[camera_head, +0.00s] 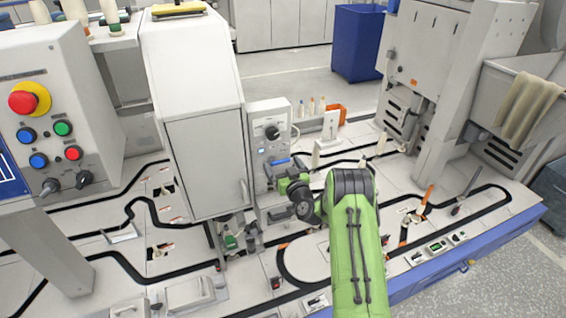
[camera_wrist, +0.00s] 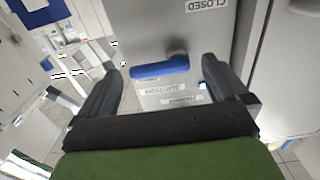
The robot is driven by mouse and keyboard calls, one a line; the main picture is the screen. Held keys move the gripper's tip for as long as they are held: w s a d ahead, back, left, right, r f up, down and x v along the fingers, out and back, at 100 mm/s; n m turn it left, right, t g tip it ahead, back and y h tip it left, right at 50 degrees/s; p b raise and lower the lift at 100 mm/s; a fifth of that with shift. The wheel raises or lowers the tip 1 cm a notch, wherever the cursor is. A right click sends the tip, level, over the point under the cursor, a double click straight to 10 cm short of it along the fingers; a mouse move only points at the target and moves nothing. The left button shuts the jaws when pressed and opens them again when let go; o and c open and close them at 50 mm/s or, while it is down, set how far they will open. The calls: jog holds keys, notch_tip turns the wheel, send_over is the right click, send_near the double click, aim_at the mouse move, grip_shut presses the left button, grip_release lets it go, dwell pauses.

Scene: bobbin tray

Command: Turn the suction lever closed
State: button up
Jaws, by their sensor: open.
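The suction lever (camera_wrist: 160,70) is a blue bar with a rounded grey hub, mounted on a grey panel (camera_wrist: 185,30). In the wrist view it lies nearly level, tilted slightly. A CLOSED label (camera_wrist: 206,6) shows above and right of it, and a SUCTION label (camera_wrist: 160,88) below it. My gripper (camera_wrist: 163,66) is open, with one dark finger to each side of the lever and a visible gap on both sides. In the head view my gripper (camera_head: 272,172) is at the front of the grey control box (camera_head: 269,124), and the lever shows as a small blue bar (camera_head: 279,161).
A tall white cabinet (camera_head: 205,150) stands close left of the control box. An orange bin (camera_head: 337,113) and small bobbins stand behind on the right. Black tracks run over the pale deck.

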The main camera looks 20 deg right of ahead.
jog(key=c, duration=1.1)
jog(key=shift+o, duration=0.2)
jog(key=shift+f+b, duration=0.1)
jog(key=shift+b, duration=0.2)
jog(key=shift+a+f+m+b, duration=0.4)
jog(key=shift+m+b, duration=0.25)
jog(key=shift+m, duration=2.35)
jog(key=shift+a+f+m+b, duration=0.3)
jog(key=shift+m+b, duration=0.4)
jog(key=shift+m, duration=2.3)
jog(key=shift+a+f+m+b, duration=0.3)
jog(key=shift+f+m+b, duration=0.25)
jog(key=shift+m, duration=2.45)
jog(key=shift+r, duration=0.1)
